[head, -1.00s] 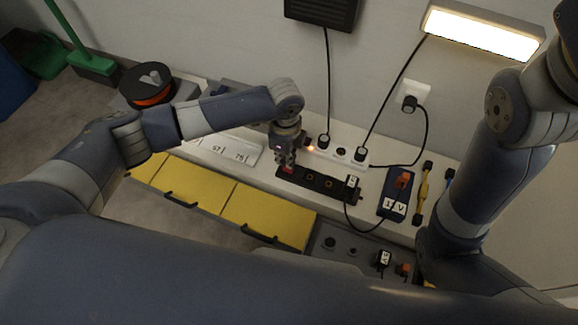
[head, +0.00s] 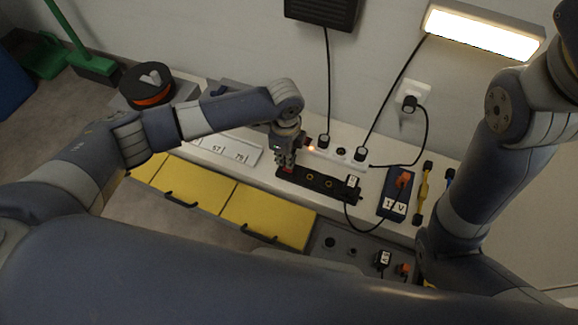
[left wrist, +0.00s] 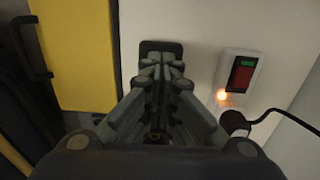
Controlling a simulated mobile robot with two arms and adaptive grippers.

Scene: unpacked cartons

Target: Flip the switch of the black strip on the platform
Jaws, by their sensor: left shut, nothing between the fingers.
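The black strip (head: 328,185) lies on the white platform, with a plug in its right end. A bit of red shows at its left end, right at the fingertips of my left gripper (head: 287,168). This gripper points down over that end, shut and empty. I cannot tell whether it touches the strip. In the left wrist view the fingers (left wrist: 161,72) cover most of the black strip (left wrist: 160,46), and only its dark end shows beyond them. The strip's switch position is hidden there. My right gripper is out of view; only my right arm shows.
Just behind stands a white strip (head: 350,157) with two plugs; its red and green switch (left wrist: 242,74) and glowing orange lamp (left wrist: 222,95) are close to my left gripper. A blue box (head: 394,205) and cables are at the right. Yellow drawer fronts (head: 270,215) line the front.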

